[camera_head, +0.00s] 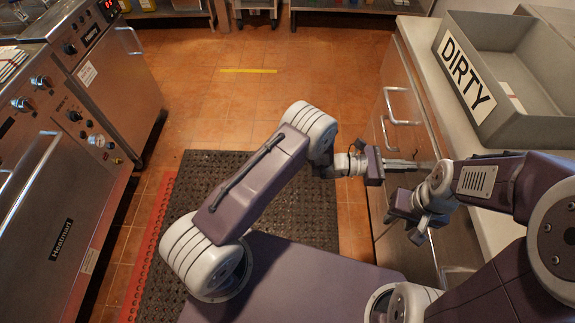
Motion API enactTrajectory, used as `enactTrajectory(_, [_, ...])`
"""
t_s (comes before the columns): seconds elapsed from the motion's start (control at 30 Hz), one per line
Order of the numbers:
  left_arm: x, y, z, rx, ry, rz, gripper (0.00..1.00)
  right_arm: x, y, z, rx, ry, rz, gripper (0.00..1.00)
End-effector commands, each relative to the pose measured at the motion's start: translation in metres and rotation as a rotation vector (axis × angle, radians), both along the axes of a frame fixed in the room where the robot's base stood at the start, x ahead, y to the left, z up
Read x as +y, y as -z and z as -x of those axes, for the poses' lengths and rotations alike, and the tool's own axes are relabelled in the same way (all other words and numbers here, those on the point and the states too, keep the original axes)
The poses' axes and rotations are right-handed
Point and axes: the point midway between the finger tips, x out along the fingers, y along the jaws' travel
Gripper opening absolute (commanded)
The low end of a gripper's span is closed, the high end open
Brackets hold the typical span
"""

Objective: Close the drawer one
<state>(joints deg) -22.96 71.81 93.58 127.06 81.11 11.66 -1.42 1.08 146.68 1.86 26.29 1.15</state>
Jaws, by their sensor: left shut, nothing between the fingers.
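A steel drawer front with a bar handle (401,106) is in the cabinet under the right counter. A narrow strip shows between this front and the counter edge; I cannot tell how far the drawer stands out. My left gripper (408,164) is shut and empty, its fingers pointing right at the cabinet face, below the handle in the picture. I cannot tell whether they touch it. My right gripper (402,228) is open and empty just below the left one, pointing down and left. The two grippers hide part of the cabinet face.
A grey bin marked DIRTY (460,73) stands on the right counter (416,37). A steel cooking unit (60,180) lines the left side. A dark floor mat (190,200) lies between. The tiled floor (270,100) ahead is clear.

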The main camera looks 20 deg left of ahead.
Motion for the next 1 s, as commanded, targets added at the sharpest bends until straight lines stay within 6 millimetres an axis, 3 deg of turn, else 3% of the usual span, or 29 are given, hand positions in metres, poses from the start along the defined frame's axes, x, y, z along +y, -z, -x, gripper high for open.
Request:
enactTrajectory(0.2, [-0.027,0.001,-0.007,-0.002,0.001,0.000,0.00,0.000,0.013,0.000,0.000,0.000,0.000,0.38])
enactTrajectory(0.4, [-0.037,0.000,-0.010,-0.002,0.000,-0.001,0.00,0.000,0.016,0.000,0.000,0.000,0.000,0.38])
enactTrajectory(0.87, [-0.039,-0.003,-0.011,-0.006,0.000,0.005,0.00,0.000,0.016,0.000,0.000,0.000,0.000,0.38])
enactTrajectory(1.0, [-0.030,-0.002,-0.018,-0.006,-0.001,0.006,0.00,0.000,0.020,0.000,0.000,0.000,0.000,0.38])
